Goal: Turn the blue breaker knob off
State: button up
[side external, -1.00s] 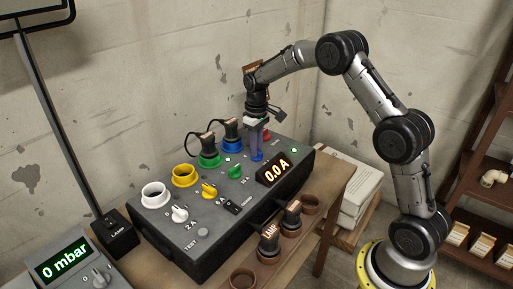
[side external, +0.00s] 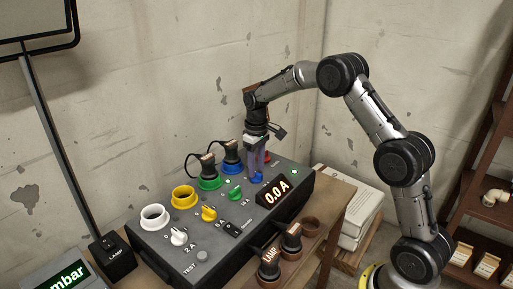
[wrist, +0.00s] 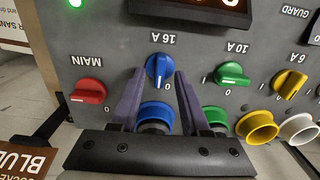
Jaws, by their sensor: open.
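The blue knob (wrist: 159,69) sits on the dark panel under the label 16 A in the wrist view, its handle roughly upright in the picture. It also shows under the fingers in the side view (side external: 257,178). My gripper (wrist: 160,76) is open, with one purple finger on each side of the blue knob. I cannot tell whether the fingers touch it. A 0 mark lies just below right of the knob. A blue socket ring (wrist: 156,115) is below it, between the fingers.
The red MAIN knob (wrist: 88,91) is left and the green 10 A knob (wrist: 231,75) right. Yellow (wrist: 290,83) and white (side external: 179,237) knobs follow along the panel (side external: 215,258). Corded plugs (side external: 231,151) stand behind. The display (side external: 275,193) reads 0.0 A.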

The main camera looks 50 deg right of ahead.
notch_tip(320, 180, up, 13)
jog(key=shift+f, duration=0.15)
dwell(0.4)
notch_tip(320, 180, up, 9)
jog(key=t, duration=0.2)
send_over(257, 172)
jog(key=s+a, duration=0.4)
jog(key=s+a+r+n+t, duration=0.1)
jog(key=s+a+r, duration=0.2)
jog(key=s, duration=0.3)
jog(key=s+a+r+t, duration=0.1)
jog(key=s+a+r, duration=0.15)
jog(key=s, duration=0.35)
jog(key=s+a+f+m+t, duration=0.1)
jog(key=s+a+f, duration=0.2)
jog(key=s+f, duration=0.9)
jog(key=s, duration=0.4)
jog(key=shift+s+t, duration=0.15)
jog(key=shift+t, duration=0.15)
